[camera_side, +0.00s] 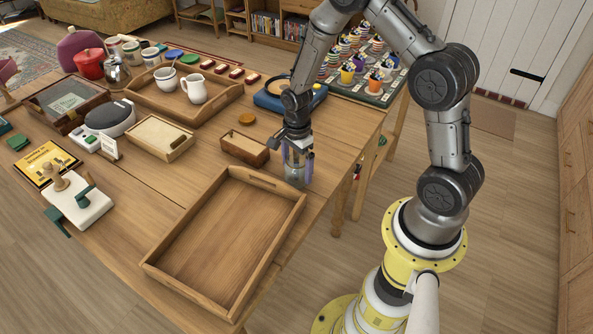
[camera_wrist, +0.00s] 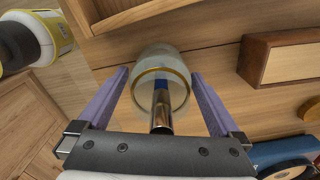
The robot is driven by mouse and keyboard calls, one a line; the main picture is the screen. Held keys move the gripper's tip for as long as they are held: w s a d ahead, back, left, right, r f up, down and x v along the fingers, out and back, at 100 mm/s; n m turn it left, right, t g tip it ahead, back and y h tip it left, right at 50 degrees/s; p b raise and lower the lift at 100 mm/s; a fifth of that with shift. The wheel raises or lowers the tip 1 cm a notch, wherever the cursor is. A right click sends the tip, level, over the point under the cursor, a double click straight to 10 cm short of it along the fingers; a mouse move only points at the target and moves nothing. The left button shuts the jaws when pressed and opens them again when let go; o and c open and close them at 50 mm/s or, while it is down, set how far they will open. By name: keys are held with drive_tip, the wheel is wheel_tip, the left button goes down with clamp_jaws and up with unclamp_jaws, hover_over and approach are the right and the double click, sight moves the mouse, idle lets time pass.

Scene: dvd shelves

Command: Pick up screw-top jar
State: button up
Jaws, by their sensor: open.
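A clear glass jar (camera_side: 295,175), which I take to be the screw-top jar, stands on the table near its right edge, just right of a small wooden box. In the wrist view the jar (camera_wrist: 150,62) shows a gold-coloured ring at its mouth. A shiny metal cylinder and a blue patch show at its mouth; I cannot tell whether they are inside it. My gripper (camera_side: 298,158) points down over the jar. In the wrist view, the purple fingers of my gripper (camera_wrist: 160,78) are open on either side of the jar, with gaps visible.
The small wooden box (camera_side: 245,149) stands close left of the jar, with a round orange-brown disc (camera_side: 247,119) behind. An empty wooden tray (camera_side: 181,285) lies in front. A blue scale-like device (camera_side: 264,101) stands behind. The table edge is close on the right.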

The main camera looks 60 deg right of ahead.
drive_tip(key=shift+f, duration=0.25)
drive_tip(key=c, duration=1.4)
drive_tip(key=shift+r, duration=0.15)
